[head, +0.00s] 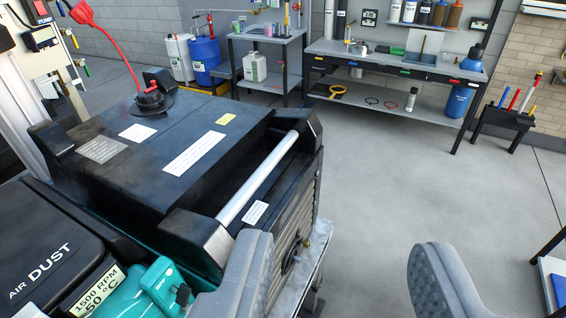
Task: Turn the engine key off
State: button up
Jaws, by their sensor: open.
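I cannot make out an engine key in the head view. Part of a teal engine (148,287) shows at the lower left, with a black cover (45,245) marked "AIR DUST" and a label reading 1500 RPM and 50 °C. My gripper (343,245) is open and empty, its two grey padded fingers wide apart at the bottom. The left finger overlaps the lower side of a black tank (130,180) in the picture. I cannot tell whether it touches. The right finger is in front of bare floor.
A workbench (400,68) and a cart (268,38) stand behind. The grey floor (385,185) is clear at centre right.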

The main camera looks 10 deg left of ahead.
aim_at(183, 292)
jog(key=u, duration=1.2)
jog(key=k, duration=1.7)
jog(key=z, duration=0.45)
jog(key=i, duration=1)
jog(key=u, duration=0.1)
